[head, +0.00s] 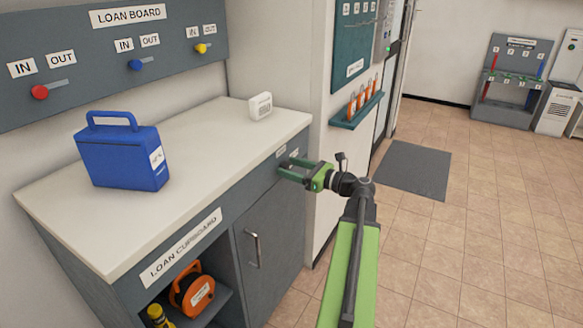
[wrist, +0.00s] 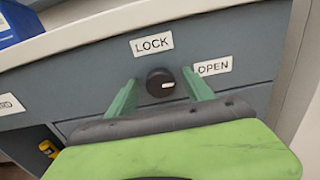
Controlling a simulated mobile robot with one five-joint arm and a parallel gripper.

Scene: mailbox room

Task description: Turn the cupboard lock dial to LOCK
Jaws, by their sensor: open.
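The lock dial (wrist: 157,88) is a round black knob with a white mark, on the dark grey cupboard front in the wrist view. Its mark points to the right, on the side of the OPEN label (wrist: 213,67). The LOCK label (wrist: 152,45) is just above the dial. My gripper (wrist: 160,84) is open, with one green finger on each side of the dial in the wrist view; I cannot tell whether they touch it. In the head view my gripper (head: 296,172) is at the cupboard's front right, below the countertop, and hides the dial.
The loan cupboard (head: 217,247) has a white countertop (head: 195,125) overhanging the front. A blue case (head: 122,158) and a small white box (head: 260,106) stand on top. A door handle (head: 252,249) sticks out lower left of my gripper. The tiled floor (head: 470,215) at right is clear.

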